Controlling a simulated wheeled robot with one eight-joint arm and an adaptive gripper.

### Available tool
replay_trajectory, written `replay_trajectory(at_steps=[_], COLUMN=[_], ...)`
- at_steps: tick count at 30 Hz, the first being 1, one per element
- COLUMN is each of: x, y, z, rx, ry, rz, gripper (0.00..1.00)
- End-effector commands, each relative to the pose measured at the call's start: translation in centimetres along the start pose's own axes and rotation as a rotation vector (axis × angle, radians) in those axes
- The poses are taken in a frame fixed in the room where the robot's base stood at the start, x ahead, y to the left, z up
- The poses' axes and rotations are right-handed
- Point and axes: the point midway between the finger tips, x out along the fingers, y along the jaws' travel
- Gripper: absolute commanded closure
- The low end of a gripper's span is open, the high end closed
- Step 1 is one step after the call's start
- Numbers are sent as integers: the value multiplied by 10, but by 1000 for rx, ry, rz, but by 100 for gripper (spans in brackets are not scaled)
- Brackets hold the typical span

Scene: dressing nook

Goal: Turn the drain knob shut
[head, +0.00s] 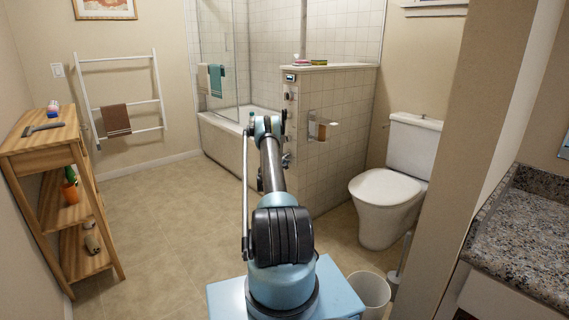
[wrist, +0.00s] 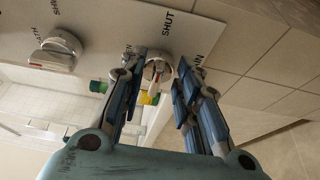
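A pale control panel (wrist: 105,30) fills the top of the wrist view. A round chrome knob (wrist: 158,68) with a lever-like grip sits on it near the middle. The word SHUT is printed above this knob, and a partly hidden word is at its right. A small red mark shows at the grip's lower end. My gripper (wrist: 164,64) is open, with one finger on each side of this knob; I cannot tell whether either touches it. A second chrome knob (wrist: 58,55) with a red mark is at the left. No label reading "drain" is legible.
In the head view, the tiled half wall (head: 341,125) carries the panel on its narrow end. A bathtub (head: 222,148) is behind, a toilet (head: 385,190) at right, a wooden shelf (head: 50,150) at left. A bin (head: 371,292) stands beside my base. The floor at left is clear.

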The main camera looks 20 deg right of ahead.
Motion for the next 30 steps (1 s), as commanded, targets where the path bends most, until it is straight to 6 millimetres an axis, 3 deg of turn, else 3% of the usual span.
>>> replay_trajectory(at_steps=[5, 18, 24, 30], x=[-17, -96, -115, -119], y=[0, -1, -2, -2], z=[-2, -1, 0, 1], rx=[0, 0, 0, 0], ry=[3, 2, -1, -1], rz=[0, -1, -1, -1], gripper=[70, 70, 70, 70])
